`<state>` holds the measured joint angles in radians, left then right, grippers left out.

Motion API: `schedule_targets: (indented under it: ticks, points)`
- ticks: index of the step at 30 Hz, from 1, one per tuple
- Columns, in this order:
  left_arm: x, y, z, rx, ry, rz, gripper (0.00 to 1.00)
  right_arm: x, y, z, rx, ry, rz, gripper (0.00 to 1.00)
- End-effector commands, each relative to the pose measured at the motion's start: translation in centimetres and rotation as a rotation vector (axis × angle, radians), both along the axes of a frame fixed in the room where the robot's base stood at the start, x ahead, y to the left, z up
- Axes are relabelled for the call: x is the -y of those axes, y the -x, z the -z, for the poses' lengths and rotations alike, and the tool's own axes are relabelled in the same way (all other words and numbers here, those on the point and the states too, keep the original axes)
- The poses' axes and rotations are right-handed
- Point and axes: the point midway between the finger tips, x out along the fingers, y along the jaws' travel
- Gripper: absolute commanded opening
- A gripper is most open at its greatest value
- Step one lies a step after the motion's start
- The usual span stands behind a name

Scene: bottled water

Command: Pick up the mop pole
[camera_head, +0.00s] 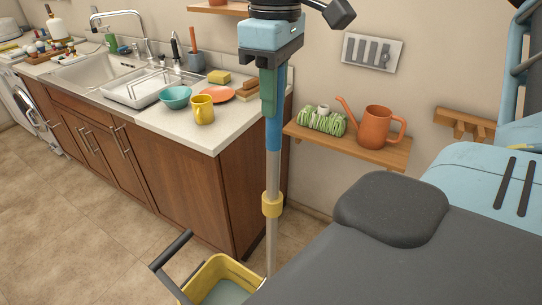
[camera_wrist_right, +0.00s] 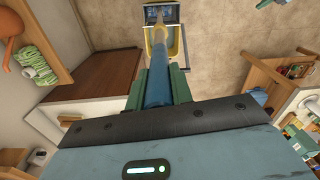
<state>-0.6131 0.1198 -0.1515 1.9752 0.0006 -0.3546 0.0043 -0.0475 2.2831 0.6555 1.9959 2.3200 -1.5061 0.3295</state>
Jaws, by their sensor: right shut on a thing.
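The mop pole (camera_head: 273,185) stands nearly upright in the head view. It has a blue upper section, a yellow collar and a grey metal lower part. Its lower end goes down at the yellow bucket (camera_head: 243,270); whether it touches the bottom is hidden. My right gripper (camera_head: 269,102) points down and is shut on the blue section. In the right wrist view the green fingers of the right gripper (camera_wrist_right: 156,88) sit on both sides of the blue pole (camera_wrist_right: 157,75), which runs away toward the bucket (camera_wrist_right: 176,42). My left gripper is not in view.
The wooden counter (camera_head: 180,190) stands close left of the pole, with a yellow mug (camera_head: 202,109) and teal bowl (camera_head: 175,97) near its edge. A wall shelf (camera_head: 350,147) at right holds an orange watering can (camera_head: 378,127). Tiled floor at left (camera_head: 80,230) is clear.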

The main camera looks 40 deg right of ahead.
Motion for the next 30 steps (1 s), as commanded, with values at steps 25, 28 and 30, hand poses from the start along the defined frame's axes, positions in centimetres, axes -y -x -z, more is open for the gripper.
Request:
schedule_targets:
  ticks: [25, 28, 30]
  points:
    - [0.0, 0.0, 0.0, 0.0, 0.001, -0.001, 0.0, -0.1, -0.1, -9.0, 0.009, -0.001, 0.003, 0.0]
    - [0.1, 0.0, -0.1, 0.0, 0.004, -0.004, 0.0, 0.0, -0.1, -11.4, 0.006, -0.001, 0.003, 0.0]
    - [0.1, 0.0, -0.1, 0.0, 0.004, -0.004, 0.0, -0.1, 0.0, -12.9, 0.007, 0.0, 0.001, 0.0]
